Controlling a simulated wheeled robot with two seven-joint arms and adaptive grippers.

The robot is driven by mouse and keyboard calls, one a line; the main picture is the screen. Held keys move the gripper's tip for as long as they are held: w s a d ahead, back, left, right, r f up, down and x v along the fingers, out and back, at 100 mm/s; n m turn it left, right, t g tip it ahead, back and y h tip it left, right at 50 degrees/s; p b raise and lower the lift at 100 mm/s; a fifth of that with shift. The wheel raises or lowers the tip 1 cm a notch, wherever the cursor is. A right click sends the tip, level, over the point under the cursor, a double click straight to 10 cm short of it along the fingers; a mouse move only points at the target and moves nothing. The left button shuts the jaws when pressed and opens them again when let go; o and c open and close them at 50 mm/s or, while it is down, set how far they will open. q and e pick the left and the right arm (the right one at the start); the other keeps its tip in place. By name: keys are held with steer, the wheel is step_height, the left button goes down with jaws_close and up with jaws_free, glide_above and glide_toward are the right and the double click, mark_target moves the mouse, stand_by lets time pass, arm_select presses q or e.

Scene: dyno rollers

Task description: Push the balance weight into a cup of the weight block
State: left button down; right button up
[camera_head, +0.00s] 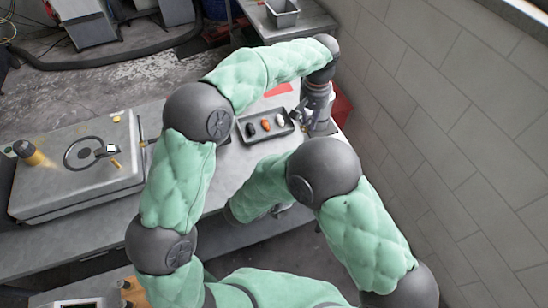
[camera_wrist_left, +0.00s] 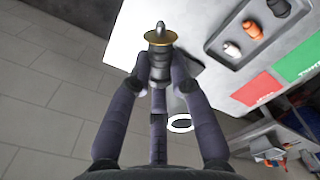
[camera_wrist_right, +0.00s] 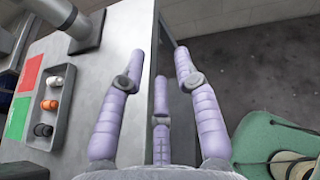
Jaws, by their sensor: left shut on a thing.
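My left gripper (camera_head: 317,98) points down at the right end of the table. In the left wrist view its fingers are shut on a dark grey piece with a brass ring (camera_wrist_left: 160,37) and a small knob. I cannot tell whether this is the balance weight. A shallow dark tray (camera_head: 246,137) beside it holds a dark, an orange and a white piece (camera_head: 279,118); it may be the weight block, but its cups cannot be made out. My right gripper (camera_wrist_right: 160,70) is open and empty by the table's front edge.
A large grey case (camera_head: 75,190) with a round plate stands on the left of the table. Red (camera_wrist_left: 258,90) and green (camera_wrist_left: 298,62) mats lie by the tray. A red box (camera_head: 341,103) is at the right end, near the block wall (camera_head: 440,110).

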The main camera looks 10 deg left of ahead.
steer(key=a+r+n+t, duration=0.3)
steer(key=a+r+t, duration=0.3)
steer(key=a+r, duration=0.45)
steer(key=r+x, duration=0.1)
steer(key=x, duration=1.2)
steer(key=shift+d+y, duration=0.3)
steer(key=shift+d, duration=0.05)
jaws_close()
arm_select(q)
steer(key=c, duration=1.1)
jaws_free()
steer(key=shift+o, duration=0.2)
steer(key=shift+r, duration=0.1)
